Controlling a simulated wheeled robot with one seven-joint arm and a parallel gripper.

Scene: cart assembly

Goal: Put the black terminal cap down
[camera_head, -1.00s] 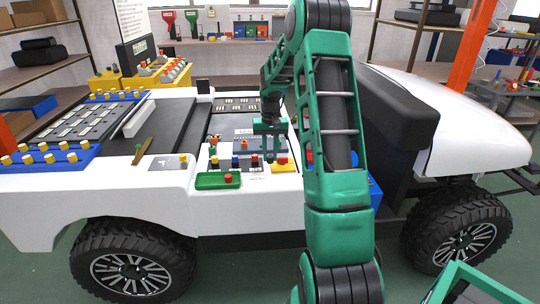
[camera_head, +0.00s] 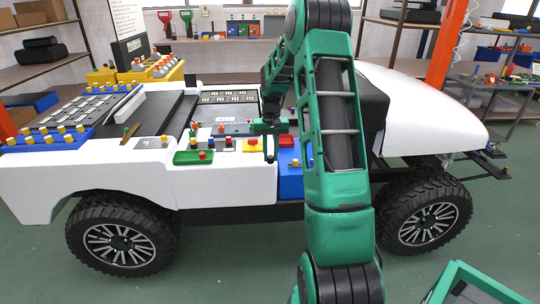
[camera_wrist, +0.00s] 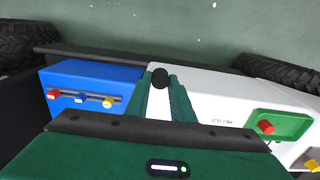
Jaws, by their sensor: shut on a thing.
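The black terminal cap (camera_wrist: 160,78) is held between the tips of the two green fingers of my gripper (camera_wrist: 162,92) in the wrist view. In the head view, my gripper (camera_head: 270,146) hangs at the near side of the cart's white body (camera_head: 220,185), just left of the blue box. The cap is small and hard to make out there. In the wrist view the fingers are above the cart's edge, between the blue box (camera_wrist: 85,82) and the white panel (camera_wrist: 205,100).
A green tray (camera_head: 180,158) with a red-topped part sits left of my gripper. A yellow tray (camera_head: 252,149) is close beside it. The blue box (camera_head: 290,187) carries several coloured knobs. Green floor (camera_head: 300,235) lies clear before the cart.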

